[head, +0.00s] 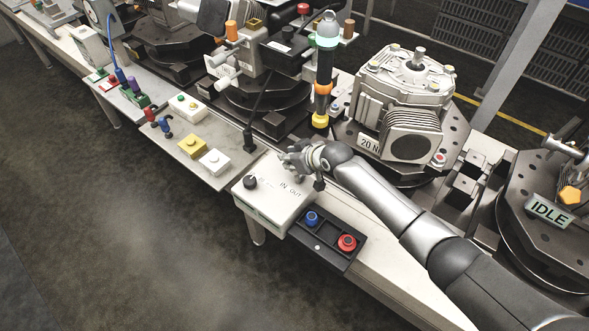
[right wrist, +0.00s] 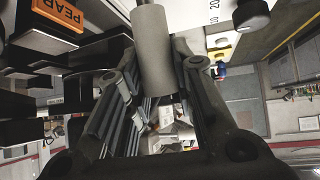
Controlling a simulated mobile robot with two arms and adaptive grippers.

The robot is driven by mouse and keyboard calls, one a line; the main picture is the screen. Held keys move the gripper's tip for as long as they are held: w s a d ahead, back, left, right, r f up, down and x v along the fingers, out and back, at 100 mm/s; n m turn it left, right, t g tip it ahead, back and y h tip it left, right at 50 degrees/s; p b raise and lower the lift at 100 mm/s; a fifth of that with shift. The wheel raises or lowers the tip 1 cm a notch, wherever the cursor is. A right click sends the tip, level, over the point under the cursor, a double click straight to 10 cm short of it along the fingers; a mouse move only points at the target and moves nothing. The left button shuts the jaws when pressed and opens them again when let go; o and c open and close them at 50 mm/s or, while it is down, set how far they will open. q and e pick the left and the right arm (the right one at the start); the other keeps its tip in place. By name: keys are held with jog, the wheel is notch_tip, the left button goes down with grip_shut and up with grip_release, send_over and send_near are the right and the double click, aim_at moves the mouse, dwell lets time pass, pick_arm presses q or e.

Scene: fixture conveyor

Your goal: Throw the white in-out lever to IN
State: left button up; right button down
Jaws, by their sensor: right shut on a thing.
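The white control box (head: 270,205) carries the printed words IN and OUT on its top. My right gripper (head: 292,160) is over the box's far edge, beside the lettering. In the right wrist view, a pale cylindrical lever grip (right wrist: 152,50) stands between the fingers of my right gripper (right wrist: 152,95), which is shut on it. In the head view the gripper hides most of the lever, so I cannot tell clearly whether it leans to IN or OUT. My left gripper is not in view.
A black knob (head: 250,183) sits on the box's left part. A black panel with a blue button (head: 312,219) and a red button (head: 347,243) is in front. A grey gearbox (head: 405,90) and a black post with an orange band (head: 323,88) stand behind. An IDLE sign (head: 549,211) is at right.

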jog(key=shift+w+a+f+g+h, duration=0.2)
jog(key=shift+w+a+g+h, duration=0.15)
jog(key=shift+a+g+h, duration=0.2)
jog(key=shift+w+a+f+g+h+b, duration=0.35)
jog(key=shift+g+h+b, duration=0.1)
jog(key=shift+h+b, duration=0.2)
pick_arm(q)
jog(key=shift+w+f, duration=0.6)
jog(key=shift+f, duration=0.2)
pick_arm(e)
jog(key=shift+a, duration=0.1)
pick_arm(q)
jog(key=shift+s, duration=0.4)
pick_arm(e)
jog(key=c, duration=1.2)
grip_release()
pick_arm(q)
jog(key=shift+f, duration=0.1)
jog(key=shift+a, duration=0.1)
pick_arm(e)
jog(key=v, duration=1.2)
jog(key=shift+a, duration=0.1)
